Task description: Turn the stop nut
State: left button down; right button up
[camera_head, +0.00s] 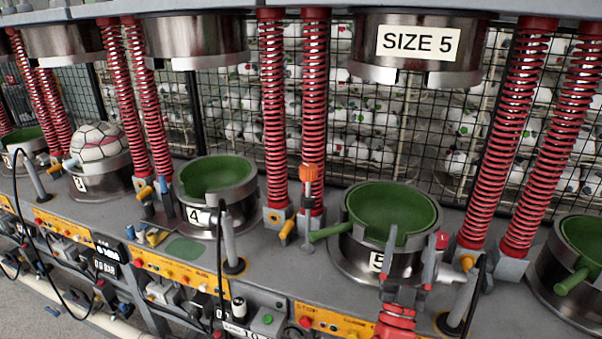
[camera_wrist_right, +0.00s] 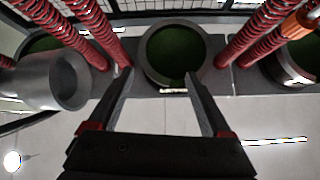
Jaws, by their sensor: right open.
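An orange knob-like piece (camera_head: 308,173), which looks like the stop nut, sits on a thin upright rod between the red springs left of cup 5. An orange piece also shows at the top right edge of the right wrist view (camera_wrist_right: 298,24); I cannot tell whether it is the same one. My right gripper (camera_head: 411,255) is open and empty, its grey fingers pointing up in front of cup 5 (camera_head: 428,257). It is apart from the orange piece, to its right and nearer. The right wrist view also shows the spread fingers (camera_wrist_right: 190,85). My left gripper is not in view.
Steel cups with green linings line the bench, including cup 4 (camera_head: 241,187). Red spring pairs (camera_head: 272,120) stand between them. A press head marked SIZE 5 (camera_head: 415,75) hangs above cup 5. Grey posts (camera_head: 229,240) and cables rise at the front. A ball (camera_head: 97,142) sits at left.

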jog(key=w+r+n+g+y+b, duration=0.1)
jog(key=w+r+g+y+b, duration=0.15)
jog(key=w, duration=0.45)
jog(key=n+g+y+b, duration=0.4)
jog(key=n+g+y, duration=0.45)
jog(key=y, duration=0.65)
send_near(312, 173)
jog(key=shift+n+t, duration=0.6)
jog(key=shift+n, duration=0.35)
jog(key=p+x, duration=0.1)
jog(key=x, duration=0.2)
jog(key=p+x, duration=0.2)
jog(key=x, duration=0.2)
jog(key=f+p+x, duration=0.1)
jog(key=p+x, duration=0.1)
jog(key=x, duration=0.2)
jog(key=shift+s+a, duration=0.1)
jog(key=shift+w+a+f+p, duration=0.15)
jog(key=shift+w, duration=0.25)
jog(key=shift+w+a+f+p, duration=0.1)
jog(key=shift+w+a+p, duration=0.1)
jog(key=shift+w, duration=0.15)
